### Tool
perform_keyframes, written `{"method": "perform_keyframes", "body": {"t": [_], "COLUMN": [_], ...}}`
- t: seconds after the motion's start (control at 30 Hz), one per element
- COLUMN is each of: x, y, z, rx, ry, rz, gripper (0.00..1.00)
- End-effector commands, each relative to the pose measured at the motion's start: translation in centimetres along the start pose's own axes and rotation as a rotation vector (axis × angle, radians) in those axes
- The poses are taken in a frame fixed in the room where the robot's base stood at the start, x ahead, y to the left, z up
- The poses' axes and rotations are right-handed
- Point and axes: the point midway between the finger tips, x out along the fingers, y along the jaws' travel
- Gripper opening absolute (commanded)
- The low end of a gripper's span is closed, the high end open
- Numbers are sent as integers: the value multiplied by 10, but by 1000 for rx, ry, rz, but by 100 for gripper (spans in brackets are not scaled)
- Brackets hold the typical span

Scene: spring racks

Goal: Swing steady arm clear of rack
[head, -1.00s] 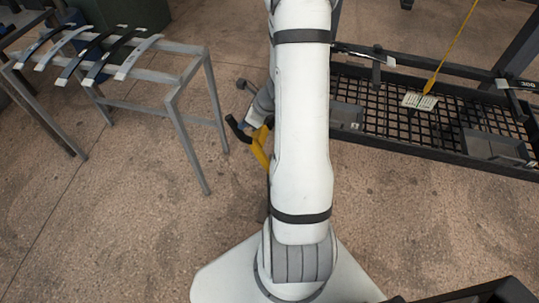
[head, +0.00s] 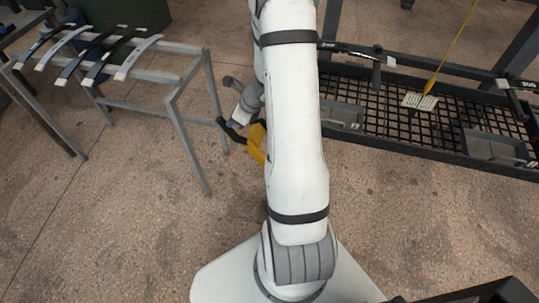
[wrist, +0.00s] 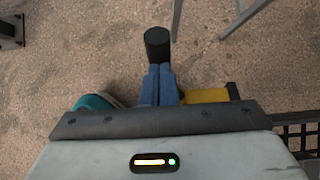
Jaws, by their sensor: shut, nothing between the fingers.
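My gripper (wrist: 159,75) has its blue fingers together in the wrist view, with nothing seen held between them. A black round-ended part (wrist: 158,44) shows just beyond the fingertips; I cannot tell whether they touch it. A yellow part (wrist: 206,95) lies right of the fingers. In the head view, a yellow piece (head: 256,142) and a dark curved piece (head: 233,132) show left of my white arm, near my gripper (head: 237,122). I cannot tell which of these is the steady arm. The dark rack (head: 400,150) with a mesh shelf stands to the right.
A grey trestle (head: 178,125) bearing several curved spring leaves (head: 95,60) stands at the left, close to my gripper. The rack holds grey trays (head: 492,147) and a tag (head: 419,101) under a yellow cord (head: 450,50).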

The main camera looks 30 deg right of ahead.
Motion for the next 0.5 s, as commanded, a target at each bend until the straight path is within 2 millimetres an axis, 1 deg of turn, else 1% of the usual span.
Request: {"method": "perform_keyframes", "body": {"t": [0.5], "x": [12], "y": [0], "z": [18], "rx": [-2], "ry": [-1], "rz": [2], "gripper": [0]}}
